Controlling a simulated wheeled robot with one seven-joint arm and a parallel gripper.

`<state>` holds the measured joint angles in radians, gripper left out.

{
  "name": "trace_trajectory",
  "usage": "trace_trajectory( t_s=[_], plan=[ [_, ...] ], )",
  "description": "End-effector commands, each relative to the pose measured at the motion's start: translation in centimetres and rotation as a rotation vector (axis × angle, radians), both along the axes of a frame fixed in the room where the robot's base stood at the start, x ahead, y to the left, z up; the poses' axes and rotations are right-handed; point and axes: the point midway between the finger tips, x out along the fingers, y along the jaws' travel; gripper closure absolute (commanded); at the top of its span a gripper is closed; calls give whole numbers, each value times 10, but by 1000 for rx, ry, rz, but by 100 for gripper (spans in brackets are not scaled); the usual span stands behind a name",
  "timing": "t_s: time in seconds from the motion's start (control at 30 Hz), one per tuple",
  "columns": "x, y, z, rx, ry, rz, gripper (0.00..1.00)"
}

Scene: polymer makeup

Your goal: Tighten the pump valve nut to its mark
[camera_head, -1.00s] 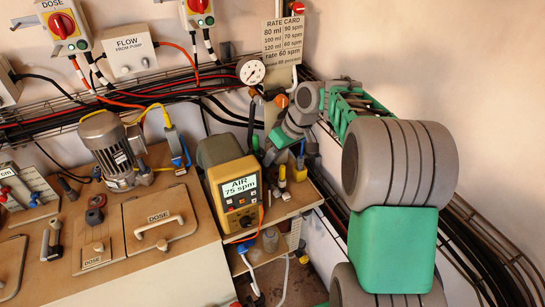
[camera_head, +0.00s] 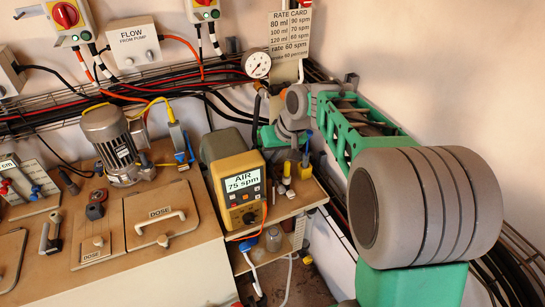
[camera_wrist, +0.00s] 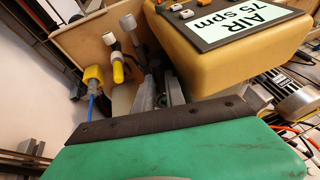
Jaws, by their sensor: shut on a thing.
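My gripper's green hand (camera_head: 270,137) is in the head view, low behind the yellow AIR display unit (camera_head: 238,188), which reads 75 spm. In the wrist view my gripper's narrow grey fingers (camera_wrist: 165,95) point away between that unit (camera_wrist: 235,55) and two yellow fittings. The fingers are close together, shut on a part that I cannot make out. The dark edge of my green hand covers much of the space below them. The pump valve nut and its mark cannot be told apart in either view.
A yellow fitting with a pale top (camera_head: 286,175) and a yellow and blue one (camera_head: 305,166) stand close by on the shelf. A round gauge (camera_head: 257,65) and a rate card (camera_head: 289,35) are above.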

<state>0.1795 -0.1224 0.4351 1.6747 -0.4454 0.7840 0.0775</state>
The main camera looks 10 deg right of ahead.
Motion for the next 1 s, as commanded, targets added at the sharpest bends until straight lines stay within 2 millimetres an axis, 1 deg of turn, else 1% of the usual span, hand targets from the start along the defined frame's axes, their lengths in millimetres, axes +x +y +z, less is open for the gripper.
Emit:
trace_trajectory(
  t_s=[0.07,0.1,0.33,0.87,0.97,1.0],
  plan=[
    [1,0,1,0,-2,0,100],
    [1,0,1,0,-1,1,82],
    [0,0,1,0,0,2,63],
    [0,1,1,1,2,15,63],
    [1,-4,2,1,6,74,63],
    [3,-7,3,1,6,117,63]
  ],
)
